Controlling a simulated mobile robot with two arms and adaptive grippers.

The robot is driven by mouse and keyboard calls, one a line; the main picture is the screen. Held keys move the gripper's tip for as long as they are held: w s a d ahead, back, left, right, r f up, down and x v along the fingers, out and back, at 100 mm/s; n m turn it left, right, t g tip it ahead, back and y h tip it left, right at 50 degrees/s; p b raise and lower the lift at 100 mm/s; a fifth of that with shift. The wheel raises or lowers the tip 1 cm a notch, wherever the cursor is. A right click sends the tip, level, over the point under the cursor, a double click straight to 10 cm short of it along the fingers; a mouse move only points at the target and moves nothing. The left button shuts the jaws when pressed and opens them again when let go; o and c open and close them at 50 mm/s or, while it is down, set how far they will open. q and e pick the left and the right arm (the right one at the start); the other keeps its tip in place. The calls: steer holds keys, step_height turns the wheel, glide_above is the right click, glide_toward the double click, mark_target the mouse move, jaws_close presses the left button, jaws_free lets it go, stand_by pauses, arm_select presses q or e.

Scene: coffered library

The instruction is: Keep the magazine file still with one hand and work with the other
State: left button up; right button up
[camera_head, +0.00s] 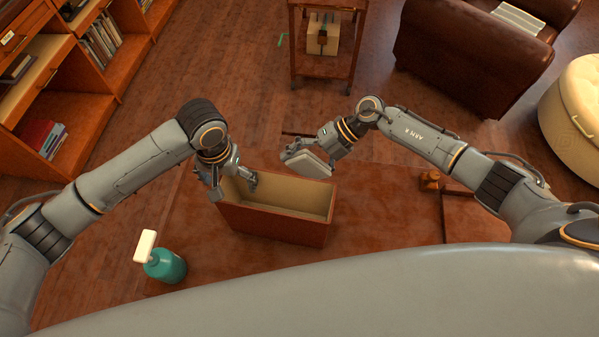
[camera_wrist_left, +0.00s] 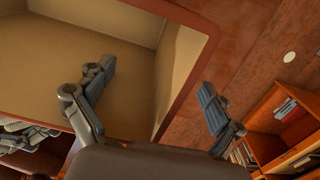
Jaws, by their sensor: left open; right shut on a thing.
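The magazine file (camera_head: 272,222) is an open wooden box with a pale lining, standing on the reddish wooden table. My left gripper (camera_head: 235,188) is open at its left end. In the left wrist view, one finger of the left gripper (camera_wrist_left: 157,85) is over the inside of the magazine file (camera_wrist_left: 188,75) and the other is outside its end wall. I see no clear contact with the wall. My right gripper (camera_head: 309,152) is shut on a pale flat block (camera_head: 308,164), held above and behind the right part of the file. The file's inside looks empty where visible.
A small orange-brown object (camera_head: 429,180) lies to the right. Bookshelves (camera_head: 70,85), a cart (camera_head: 325,60), a brown armchair (camera_head: 470,50) and a cream ottoman (camera_head: 575,110) stand beyond.

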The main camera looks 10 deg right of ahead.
steer(key=shift+w+d, duration=0.1)
steer(key=shift+w+d, duration=0.3)
steer(key=shift+w, duration=0.45)
steer(key=shift+w+d, duration=0.25)
steer(key=shift+w, duration=0.45)
steer(key=a, duration=0.2)
steer(key=w+a+f, duration=0.1)
steer(key=a, duration=0.1)
steer(key=a+f, duration=0.1)
steer(key=a, duration=0.1)
steer(key=shift+w, duration=0.15)
steer(key=shift+s+a+f, duration=0.1)
steer(key=shift+s+a, duration=0.45)
steer(key=shift+s, duration=0.45)
steer(key=shift+s+a, duration=0.3)
steer(key=shift+s, duration=0.55)
steer(key=shift+s+a, duration=0.35)
steer(key=shift+s, duration=0.45)
steer(key=shift+s+a, duration=0.25)
steer(key=shift+s, duration=0.3)
steer(key=shift+s+a, duration=0.2)
steer(key=shift+s, duration=0.3)
steer(key=shift+a, duration=0.1)
